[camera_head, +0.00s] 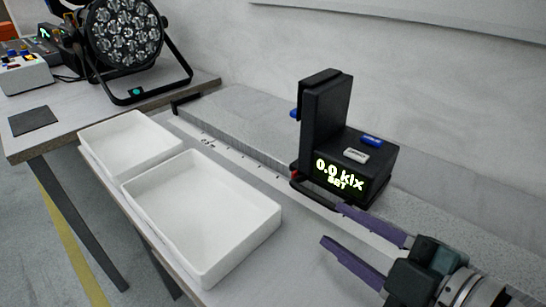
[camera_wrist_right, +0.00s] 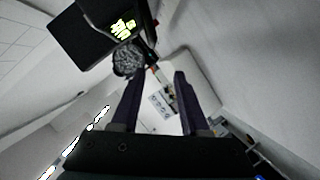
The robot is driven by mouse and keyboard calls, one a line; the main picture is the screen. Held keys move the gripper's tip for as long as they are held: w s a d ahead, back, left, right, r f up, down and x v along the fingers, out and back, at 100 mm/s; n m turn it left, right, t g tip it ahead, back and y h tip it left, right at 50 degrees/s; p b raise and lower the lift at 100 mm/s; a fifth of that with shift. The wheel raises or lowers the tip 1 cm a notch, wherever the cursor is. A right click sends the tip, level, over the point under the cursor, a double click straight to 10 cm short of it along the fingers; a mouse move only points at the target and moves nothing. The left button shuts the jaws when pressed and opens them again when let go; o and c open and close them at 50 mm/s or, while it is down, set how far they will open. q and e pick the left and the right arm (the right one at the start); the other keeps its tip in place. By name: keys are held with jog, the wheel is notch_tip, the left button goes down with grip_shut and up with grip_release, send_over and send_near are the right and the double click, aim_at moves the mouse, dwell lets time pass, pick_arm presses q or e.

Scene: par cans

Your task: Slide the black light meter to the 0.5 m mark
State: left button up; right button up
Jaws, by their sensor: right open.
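The black light meter (camera_head: 322,125) stands upright on the rail, right of centre in the head view, with an upright block and a lit display reading "0.0 klx SET". The meter (camera_wrist_right: 85,35) also shows at the upper left of the right wrist view. My left gripper is not in view.
Two white trays (camera_head: 271,215) stand on the table in front of the rail. A multi-lens lamp (camera_head: 125,32) stands at the far left, beside a control desk (camera_head: 25,78) and a dark square pad (camera_head: 33,120). The wall is close behind the rail.

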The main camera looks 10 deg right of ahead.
aim_at(314, 198)
jog(key=shift+w+d+f+t+h, duration=0.3)
jog(key=shift+d+f+t, duration=0.15)
jog(key=shift+d, duration=0.25)
jog(key=shift+w+d, duration=0.15)
jog(key=shift+w, duration=0.1)
jog(key=b+x, duration=0.3)
jog(key=x, duration=0.6)
jog(key=shift+w+b, duration=0.25)
jog(key=shift+b, duration=0.05)
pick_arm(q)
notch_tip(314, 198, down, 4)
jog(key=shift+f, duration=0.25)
pick_arm(e)
grip_shut()
